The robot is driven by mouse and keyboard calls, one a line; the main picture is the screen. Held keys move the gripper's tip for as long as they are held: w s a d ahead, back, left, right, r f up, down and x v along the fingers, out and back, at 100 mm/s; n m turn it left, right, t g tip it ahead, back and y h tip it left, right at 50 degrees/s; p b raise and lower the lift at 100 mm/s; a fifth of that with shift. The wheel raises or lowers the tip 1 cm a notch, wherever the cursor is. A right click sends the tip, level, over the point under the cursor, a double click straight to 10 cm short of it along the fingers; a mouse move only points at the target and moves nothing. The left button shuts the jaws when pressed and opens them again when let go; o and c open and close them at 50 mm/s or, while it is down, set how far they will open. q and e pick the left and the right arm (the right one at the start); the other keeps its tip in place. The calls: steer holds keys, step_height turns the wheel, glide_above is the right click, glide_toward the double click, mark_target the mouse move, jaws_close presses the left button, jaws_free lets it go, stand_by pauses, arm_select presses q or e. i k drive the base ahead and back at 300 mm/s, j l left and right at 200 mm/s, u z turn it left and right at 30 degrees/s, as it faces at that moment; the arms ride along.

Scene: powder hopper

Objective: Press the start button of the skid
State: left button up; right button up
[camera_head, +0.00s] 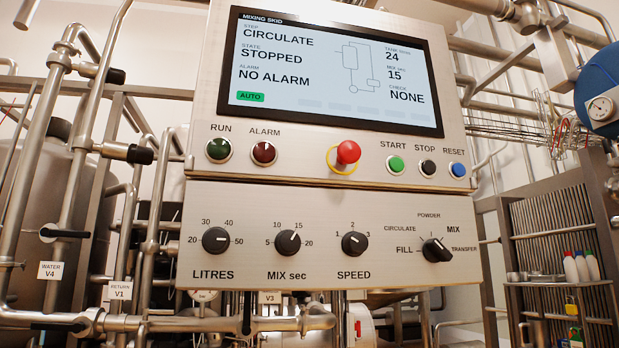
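The skid's control panel (320,176) fills the middle of the head view. The green start button (396,164) sits on its upper right, under the label START, and nothing covers it. The black stop button (428,167) and the blue reset button (458,170) are to its right. The screen (333,71) reads MIXING SKID, step CIRCULATE, state STOPPED, NO ALARM, with a green AUTO tag. The run lamp (219,149) is dark green and the alarm lamp (264,153) is dark red. Neither of my grippers shows in the view.
A red emergency button (348,152) with a yellow ring stands out left of start. Dials for litres (215,240), mix seconds (288,242), speed (354,243) and mode (436,250) are below. Pipes and valves (68,234) crowd the left; a shelf with bottles (582,267) is at right.

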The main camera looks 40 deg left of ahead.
mark_target(396, 164)
steer(key=u, duration=1)
